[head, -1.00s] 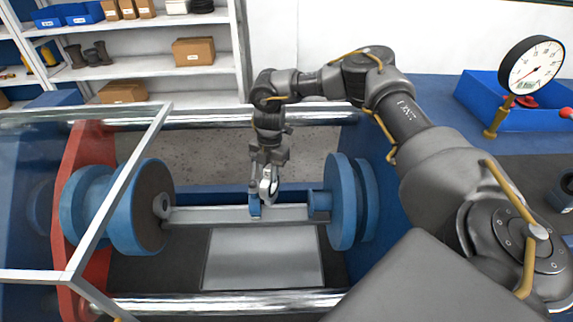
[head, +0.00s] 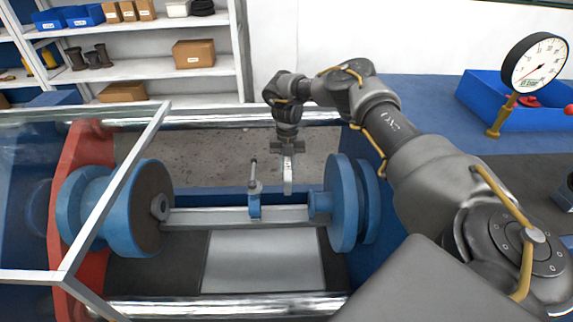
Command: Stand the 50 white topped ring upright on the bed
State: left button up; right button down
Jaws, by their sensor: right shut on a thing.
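My right gripper (head: 288,150) hangs above the bed, to the right of the small blue valve. It is shut on a narrow pale piece, seemingly the white topped ring (head: 288,180), seen nearly edge-on. The jaws hide its upper part, and any 50 mark is too small to read. The pale piece hangs upright, its lower end just above the metal bed (head: 282,215); I cannot tell whether they touch. My left gripper is out of view.
A small blue valve (head: 254,208) with an upright grey stem stands on the bed. Large blue flanges stand left (head: 140,208) and right (head: 343,203). A clear guard frame (head: 120,185) is at left, a pressure gauge (head: 534,62) at upper right.

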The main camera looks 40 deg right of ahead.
notch_tip(320, 180, down, 8)
jog(key=b, duration=0.6)
jog(key=shift+r, duration=0.25)
jog(key=shift+f+b, duration=0.85)
jog(key=shift+f, duration=0.85)
jog(key=shift+f+b, duration=0.3)
jog(key=shift+f, duration=0.4)
jog(key=shift+s+a+f+b, duration=0.15)
jog(key=shift+f+b, duration=0.65)
jog(key=shift+f, duration=0.5)
dwell(1.3)
jog(key=c, duration=1.7)
grip_release()
jog(key=shift+o, duration=0.7)
